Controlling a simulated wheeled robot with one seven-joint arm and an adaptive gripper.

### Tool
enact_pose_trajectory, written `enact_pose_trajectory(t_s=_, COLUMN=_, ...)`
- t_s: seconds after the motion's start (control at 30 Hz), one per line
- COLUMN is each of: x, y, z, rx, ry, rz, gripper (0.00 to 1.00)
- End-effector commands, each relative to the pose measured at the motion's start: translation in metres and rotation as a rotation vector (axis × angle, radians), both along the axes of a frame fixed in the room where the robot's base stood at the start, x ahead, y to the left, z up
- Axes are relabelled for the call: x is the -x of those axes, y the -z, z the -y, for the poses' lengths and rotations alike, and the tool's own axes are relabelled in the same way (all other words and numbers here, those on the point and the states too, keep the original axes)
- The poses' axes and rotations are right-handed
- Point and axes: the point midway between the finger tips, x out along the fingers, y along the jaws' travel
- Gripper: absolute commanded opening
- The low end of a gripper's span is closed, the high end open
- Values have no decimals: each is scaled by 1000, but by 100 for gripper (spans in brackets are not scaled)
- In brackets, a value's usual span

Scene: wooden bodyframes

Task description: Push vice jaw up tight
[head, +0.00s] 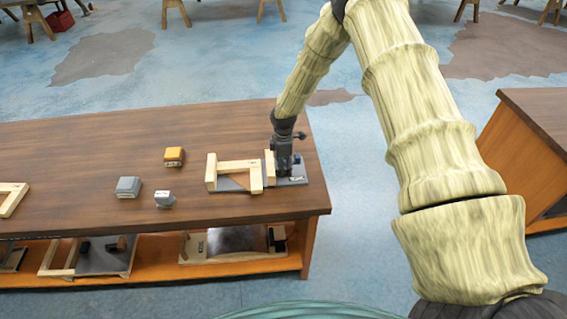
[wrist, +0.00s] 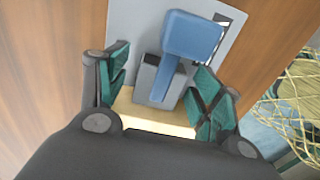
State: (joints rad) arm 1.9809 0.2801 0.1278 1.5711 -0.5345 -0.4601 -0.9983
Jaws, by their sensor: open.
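The vice stands near the right end of the workbench, on a grey base plate (head: 292,182) with pale wooden frame pieces (head: 237,166). My gripper (head: 283,166) points down over the right part of the vice and hides much of the jaw. In the wrist view my gripper (wrist: 162,88) is open, with green finger pads on both sides of a grey jaw block (wrist: 152,84) and a blue handle (wrist: 192,36). The right pad is close to the handle stem; I cannot tell whether they touch. A pale wooden bar (wrist: 150,119) lies beneath.
Another wooden frame (head: 12,198) is at the far left. More frames (head: 235,243) sit on the lower shelf. The bench's right edge is close to the vice.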

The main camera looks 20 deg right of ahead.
Motion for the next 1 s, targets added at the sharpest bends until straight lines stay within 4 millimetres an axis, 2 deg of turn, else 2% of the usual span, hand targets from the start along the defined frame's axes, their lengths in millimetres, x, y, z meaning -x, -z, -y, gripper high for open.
enact_pose_trajectory(t_s=0.27, x=0, y=1, z=0, rx=0, ry=0, rz=0, gripper=66)
enact_pose_trajectory(t_s=0.37, x=0, y=1, z=0, rx=0, ry=0, rz=0, gripper=52)
enact_pose_trajectory(t_s=0.63, x=0, y=1, z=0, rx=0, ry=0, rz=0, gripper=2)
enact_pose_trajectory(t_s=0.77, x=-1, y=1, z=-2, rx=0, ry=-1, rz=0, gripper=2)
enact_pose_trajectory(t_s=1.0, x=-7, y=3, z=-23, rx=-1, ry=-1, rz=0, gripper=2)
